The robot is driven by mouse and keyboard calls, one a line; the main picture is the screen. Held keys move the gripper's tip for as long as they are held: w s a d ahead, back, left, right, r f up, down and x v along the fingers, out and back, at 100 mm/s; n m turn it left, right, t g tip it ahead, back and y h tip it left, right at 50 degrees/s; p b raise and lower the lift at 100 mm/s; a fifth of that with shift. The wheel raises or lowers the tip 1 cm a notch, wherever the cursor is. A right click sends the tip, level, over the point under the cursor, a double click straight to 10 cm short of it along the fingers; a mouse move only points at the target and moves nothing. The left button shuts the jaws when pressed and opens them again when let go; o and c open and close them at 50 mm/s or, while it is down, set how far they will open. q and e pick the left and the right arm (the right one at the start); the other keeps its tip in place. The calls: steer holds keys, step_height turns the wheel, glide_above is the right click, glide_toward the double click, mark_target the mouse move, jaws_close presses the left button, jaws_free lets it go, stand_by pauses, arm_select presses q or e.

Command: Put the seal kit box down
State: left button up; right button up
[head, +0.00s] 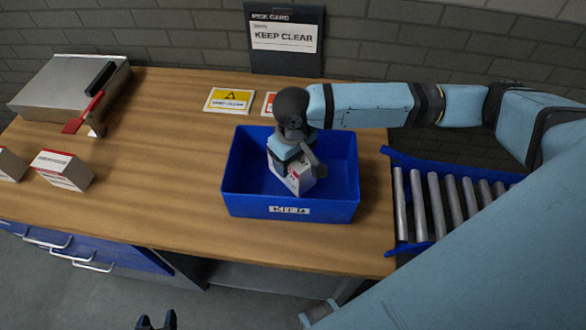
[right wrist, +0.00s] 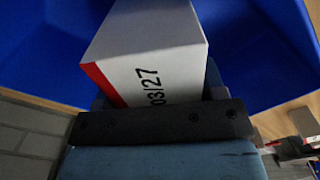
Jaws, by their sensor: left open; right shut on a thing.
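The seal kit box, a white and red carton (head: 294,173), is held by my right gripper (head: 296,162) inside the blue bin (head: 290,210). In the right wrist view the white box (right wrist: 148,45), with a red edge and "03/27" print, fills the space in front of the gripper (right wrist: 160,105), with blue bin walls (right wrist: 265,50) around it. I cannot tell whether the box touches the bin floor. My left gripper (head: 157,320) is open and empty at the bottom edge of the head view, below the workbench and far from the bin.
The bin stands on the wooden workbench (head: 160,160). A yellow label card (head: 230,100) lies behind the bin. A roller conveyor (head: 440,205) is at right.

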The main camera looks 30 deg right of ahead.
step_height(320, 180, down, 4)
steer(key=shift+f, duration=0.15)
stand_by(0.3)
steer(key=o, duration=1)
steer(key=shift+f, duration=0.1)
step_height(320, 180, up, 12)
steer(key=shift+r, duration=0.15)
